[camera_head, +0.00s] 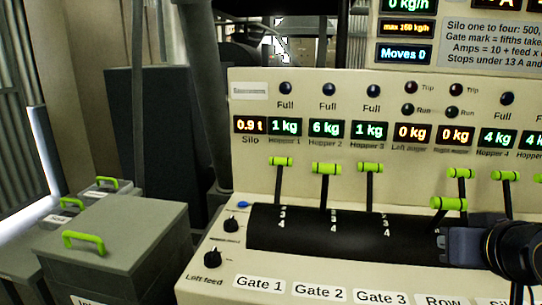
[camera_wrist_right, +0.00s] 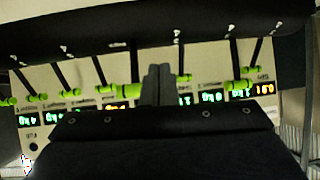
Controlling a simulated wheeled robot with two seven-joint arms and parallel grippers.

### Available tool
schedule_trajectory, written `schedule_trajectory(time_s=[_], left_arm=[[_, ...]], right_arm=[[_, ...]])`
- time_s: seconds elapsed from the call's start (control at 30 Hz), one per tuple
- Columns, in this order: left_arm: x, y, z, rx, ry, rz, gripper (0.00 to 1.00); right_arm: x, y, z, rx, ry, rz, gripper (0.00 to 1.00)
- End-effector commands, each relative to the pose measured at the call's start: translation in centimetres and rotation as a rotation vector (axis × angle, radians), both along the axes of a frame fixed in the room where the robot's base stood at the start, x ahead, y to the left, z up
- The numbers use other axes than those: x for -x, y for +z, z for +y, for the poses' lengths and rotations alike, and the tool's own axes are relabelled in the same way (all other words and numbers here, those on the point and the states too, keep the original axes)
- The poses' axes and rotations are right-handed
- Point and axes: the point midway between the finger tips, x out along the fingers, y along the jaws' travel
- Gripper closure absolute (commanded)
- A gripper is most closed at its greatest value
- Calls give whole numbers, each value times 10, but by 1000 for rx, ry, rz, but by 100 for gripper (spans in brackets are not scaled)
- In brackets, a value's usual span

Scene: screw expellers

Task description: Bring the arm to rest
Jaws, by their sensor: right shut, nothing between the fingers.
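My right gripper (camera_head: 445,241) comes in from the right edge over the black curved lever housing (camera_head: 310,235) of the control panel. Its grey fingers are shut and empty. A lever with a green handle (camera_head: 448,204) is just above the fingertips in the head view; I cannot tell if they touch. In the right wrist view the closed fingers (camera_wrist_right: 157,85) stand in the middle, with a green handle (camera_wrist_right: 120,90) beside them. That picture shows the panel upside down. My left gripper is not in view.
Levers with green handles (camera_head: 282,161) (camera_head: 326,168) (camera_head: 370,167) stand left of the gripper. More handles (camera_head: 460,173) (camera_head: 505,175) stand near it. Black knobs (camera_head: 231,224) sit on the sloped panel. A grey lidded box (camera_head: 115,235) with a green handle stands at left.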

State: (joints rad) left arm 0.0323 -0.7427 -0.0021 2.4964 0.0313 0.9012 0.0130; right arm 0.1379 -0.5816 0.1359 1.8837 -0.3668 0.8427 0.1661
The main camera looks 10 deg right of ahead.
Motion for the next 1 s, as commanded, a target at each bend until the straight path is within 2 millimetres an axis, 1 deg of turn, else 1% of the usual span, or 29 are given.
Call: schedule_trajectory(time_s=[0.03, 0.07, 0.1, 0.2, 0.3, 0.4, 0.57, 0.6, 0.63, 0.77, 1.0], left_arm=[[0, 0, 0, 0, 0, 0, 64], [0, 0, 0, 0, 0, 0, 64], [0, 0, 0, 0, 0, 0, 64], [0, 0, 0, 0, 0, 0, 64], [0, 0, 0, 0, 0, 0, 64], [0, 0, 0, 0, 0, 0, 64], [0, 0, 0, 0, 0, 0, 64], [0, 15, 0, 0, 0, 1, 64], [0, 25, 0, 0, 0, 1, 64], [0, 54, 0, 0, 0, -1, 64], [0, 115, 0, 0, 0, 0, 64]], right_arm=[[9, -33, 14, -41, 34, 61, 100], [15, -52, 23, -66, 55, 96, 100], [23, -75, 34, -102, 80, 140, 100], [43, -120, 58, -176, 132, 228, 100], [62, -156, 78, -240, 174, 300, 100], [81, -186, 98, -298, 211, 364, 100], [112, -226, 127, -388, 264, 454, 100], [113, -212, 128, -393, 266, 457, 100], [111, -201, 127, -390, 265, 453, 100], [111, -172, 127, -389, 263, 454, 100], [111, -110, 126, -388, 263, 453, 100]])
